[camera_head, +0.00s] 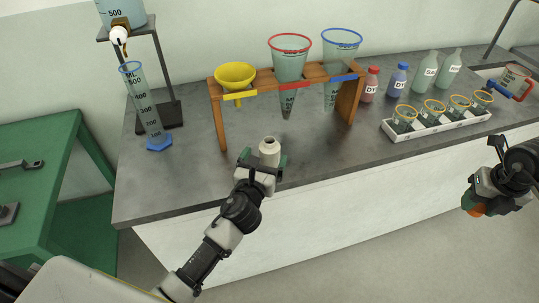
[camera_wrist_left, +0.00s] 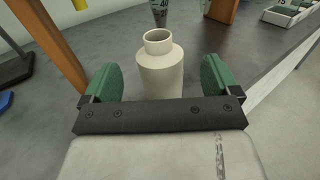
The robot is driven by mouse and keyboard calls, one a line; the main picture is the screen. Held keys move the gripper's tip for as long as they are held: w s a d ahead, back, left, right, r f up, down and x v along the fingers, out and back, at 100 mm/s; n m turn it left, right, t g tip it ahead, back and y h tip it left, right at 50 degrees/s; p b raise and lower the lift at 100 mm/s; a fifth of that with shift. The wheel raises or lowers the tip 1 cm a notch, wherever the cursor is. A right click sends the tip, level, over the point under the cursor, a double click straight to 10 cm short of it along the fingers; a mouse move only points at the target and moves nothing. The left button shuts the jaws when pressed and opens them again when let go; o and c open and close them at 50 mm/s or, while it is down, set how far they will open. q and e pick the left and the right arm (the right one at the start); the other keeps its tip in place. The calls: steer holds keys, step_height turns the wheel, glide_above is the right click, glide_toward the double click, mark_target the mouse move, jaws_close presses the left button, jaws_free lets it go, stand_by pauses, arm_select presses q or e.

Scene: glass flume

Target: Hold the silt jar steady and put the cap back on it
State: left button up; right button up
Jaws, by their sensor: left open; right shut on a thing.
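The silt jar (camera_head: 269,147) is a cream, open-necked jar standing upright near the front edge of the grey bench, without a cap on it. My left gripper (camera_head: 262,161) is open at the jar. In the left wrist view the jar (camera_wrist_left: 160,75) stands between and slightly beyond the green finger pads of my left gripper (camera_wrist_left: 160,80), with a gap on each side. My right gripper (camera_head: 474,203) is at the right, in front of the bench, shut on an orange thing (camera_head: 477,211), which looks like the cap and is mostly hidden by the gripper.
A wooden rack (camera_head: 217,115) with a yellow funnel (camera_head: 236,74) and two cones stands behind the jar. A measuring cylinder (camera_head: 146,108) is at the left. Several bottles and a white tray (camera_head: 437,127) of cups are at the right. Bench around the jar's right is clear.

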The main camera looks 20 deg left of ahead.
arm_select(q)
steer(key=w, duration=0.4)
steer(key=shift+w, duration=0.35)
arm_select(e)
steer(key=shift+r, duration=0.2)
arm_select(q)
steer(key=shift+s+a, duration=0.1)
steer(key=c, duration=1.1)
steer(key=shift+o, duration=0.2)
steer(key=shift+r, duration=0.15)
arm_select(e)
steer(key=shift+r, duration=0.1)
